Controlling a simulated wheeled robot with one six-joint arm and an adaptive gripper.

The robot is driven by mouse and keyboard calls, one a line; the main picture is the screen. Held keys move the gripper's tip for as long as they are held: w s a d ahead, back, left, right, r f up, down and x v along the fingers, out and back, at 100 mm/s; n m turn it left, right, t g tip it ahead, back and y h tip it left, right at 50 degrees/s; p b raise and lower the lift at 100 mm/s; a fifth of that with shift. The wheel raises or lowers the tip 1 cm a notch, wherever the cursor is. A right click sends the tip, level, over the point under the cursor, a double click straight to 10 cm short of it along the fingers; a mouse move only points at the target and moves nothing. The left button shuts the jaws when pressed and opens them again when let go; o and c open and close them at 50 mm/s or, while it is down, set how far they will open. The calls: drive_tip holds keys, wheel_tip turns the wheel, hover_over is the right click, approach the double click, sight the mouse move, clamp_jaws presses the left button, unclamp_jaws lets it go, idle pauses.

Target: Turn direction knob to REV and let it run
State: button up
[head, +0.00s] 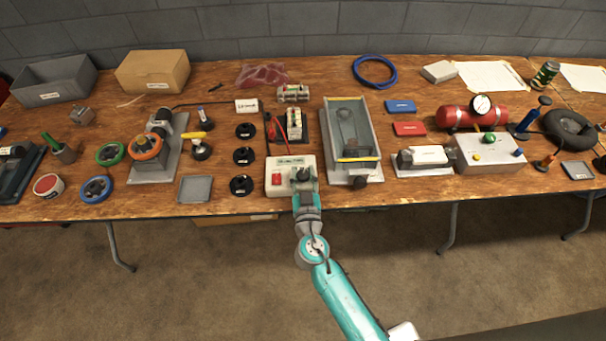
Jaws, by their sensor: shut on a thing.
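A cream control box (283,187) stands near the table's front edge, with a red switch (276,179) on its left part and a label strip too small to read along its top. My gripper (303,176) reaches over the right part of this box from the front. It is shut on the direction knob, which the jaws mostly hide. The knob's pointer and the REV mark cannot be made out.
A glass-fronted case (352,140) stands close to the right, with a dark knob (361,182) at its front. A square grey tray (194,189) and several black discs are to the left. Red leads (274,128) lie behind the box.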

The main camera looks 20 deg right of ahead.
drive_tip(key=shift+n+y, duration=0.6)
drive_tip(key=shift+y, duration=0.3)
drive_tip(key=o, duration=1.1)
drive_tip(key=shift+o, duration=0.2)
drive_tip(key=s+a, duration=0.2)
drive_tip(key=s, duration=1)
drive_tip(key=shift+w+a, duration=0.1)
